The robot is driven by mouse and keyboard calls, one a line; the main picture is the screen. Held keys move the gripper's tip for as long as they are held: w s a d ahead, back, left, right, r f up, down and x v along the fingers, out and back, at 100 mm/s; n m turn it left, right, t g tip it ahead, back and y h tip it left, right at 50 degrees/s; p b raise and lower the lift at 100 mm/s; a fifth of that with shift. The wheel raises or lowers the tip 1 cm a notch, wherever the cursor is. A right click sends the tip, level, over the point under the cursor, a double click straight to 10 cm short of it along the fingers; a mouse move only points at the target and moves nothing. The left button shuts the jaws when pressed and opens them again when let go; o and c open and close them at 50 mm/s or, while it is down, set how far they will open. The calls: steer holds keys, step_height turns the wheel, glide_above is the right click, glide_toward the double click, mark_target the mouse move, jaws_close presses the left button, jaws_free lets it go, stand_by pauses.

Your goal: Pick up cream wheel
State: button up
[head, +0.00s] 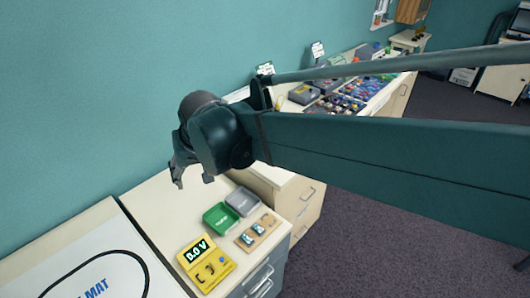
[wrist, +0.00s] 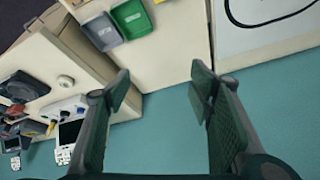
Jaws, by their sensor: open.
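I cannot make out a cream wheel for certain in either view. A small pale round thing (wrist: 65,81) shows at the left of the wrist view, among items on a neighbouring counter, too small to identify. My gripper (head: 191,179) hangs over the back part of a cream cabinet top (head: 165,205), near the teal wall. In the wrist view my gripper (wrist: 162,88) has its two fingers wide apart with nothing between them. My arm hides part of the counter behind it.
A green tray (head: 221,217) and a grey tray (head: 243,202) sit on the cabinet. A yellow meter (head: 206,263) and a tan board (head: 258,233) are nearer its front. A white mat (head: 75,262) lies at left. A cluttered counter (head: 395,80) stands farther back.

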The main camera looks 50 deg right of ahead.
steer(key=w+d+f+m+g+p, duration=0.1)
steer(key=w+d+m+p, duration=0.3)
steer(key=d, duration=0.6)
steer(key=w+d+f+m+g+p, duration=0.1)
steer(key=w+d+m+g+p, duration=0.15)
steer(key=w+d, duration=0.5)
steer(key=d+f+m+p, duration=0.1)
steer(key=d+f+m, duration=0.1)
steer(key=d, duration=0.5)
steer(key=d+f+m+g+p, duration=0.1)
steer(key=d+f+m, duration=0.1)
steer(key=d+f, duration=0.3)
steer(key=d+f+m+p, duration=0.2)
steer(key=d+f, duration=0.2)
steer(key=d, duration=0.6)
steer(key=shift+s+d+f+m+g+y, duration=0.1)
steer(key=shift+s+d+m+g+y, duration=0.15)
steer(key=shift+s+m+y, duration=0.15)
steer(key=shift+s+d+f, duration=0.1)
steer(key=shift+d+f, duration=0.3)
steer(key=shift+f, duration=1.3)
steer(key=shift+f, duration=0.1)
